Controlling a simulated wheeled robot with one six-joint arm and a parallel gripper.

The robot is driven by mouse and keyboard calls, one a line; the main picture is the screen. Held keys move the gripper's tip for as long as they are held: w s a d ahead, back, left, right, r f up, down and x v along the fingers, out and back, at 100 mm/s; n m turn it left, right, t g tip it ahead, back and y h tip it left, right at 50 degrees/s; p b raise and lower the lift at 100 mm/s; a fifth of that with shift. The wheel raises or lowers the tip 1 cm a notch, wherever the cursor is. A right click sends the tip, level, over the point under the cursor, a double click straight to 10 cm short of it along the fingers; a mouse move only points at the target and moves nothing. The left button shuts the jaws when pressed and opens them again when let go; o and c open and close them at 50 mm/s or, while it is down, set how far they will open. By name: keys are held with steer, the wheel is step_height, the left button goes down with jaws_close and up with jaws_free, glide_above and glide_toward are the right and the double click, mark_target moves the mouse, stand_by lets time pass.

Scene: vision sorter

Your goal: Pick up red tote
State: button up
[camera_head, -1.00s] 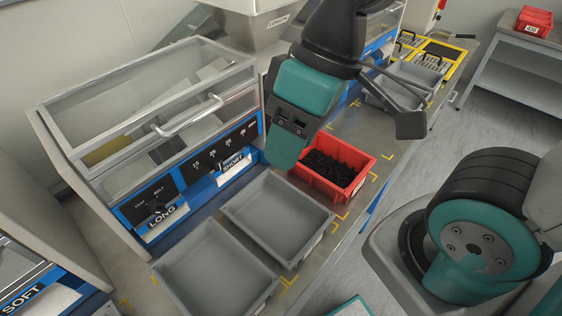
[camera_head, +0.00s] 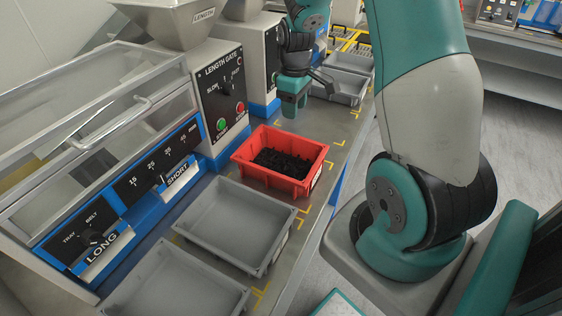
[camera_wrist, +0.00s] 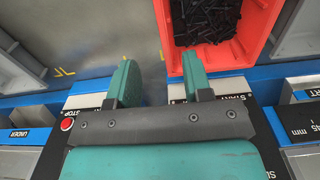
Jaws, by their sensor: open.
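The red tote (camera_head: 252,170) sits on the bench in the head view, with dark, screw-like parts inside it. It also shows at the top of the wrist view (camera_wrist: 262,42). My gripper (camera_head: 288,108) is behind the tote in the head view, apart from it in that picture. In the wrist view the two teal fingers of my gripper (camera_wrist: 158,78) are spread with nothing between them. The right finger lies close to the tote's near edge in that view; I cannot tell whether it touches.
Two grey trays (camera_head: 180,222) stand in front of the tote. More grey trays (camera_head: 352,88) stand farther back. The length gate machine (camera_head: 212,100) and the clear-lidded sorter (camera_head: 95,110) line the left side. Bare bench with yellow corner marks (camera_head: 332,143) shows on the right.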

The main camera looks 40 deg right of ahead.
glide_above(293, 135)
step_height(293, 135, down, 4)
steer(key=shift+w+d+f, duration=0.1)
steer(key=shift+w+f, duration=0.05)
steer(key=shift+f, duration=0.05)
step_height(293, 135, down, 6)
steer(key=shift+r, duration=0.2)
steer(key=shift+r, duration=0.1)
jaws_close()
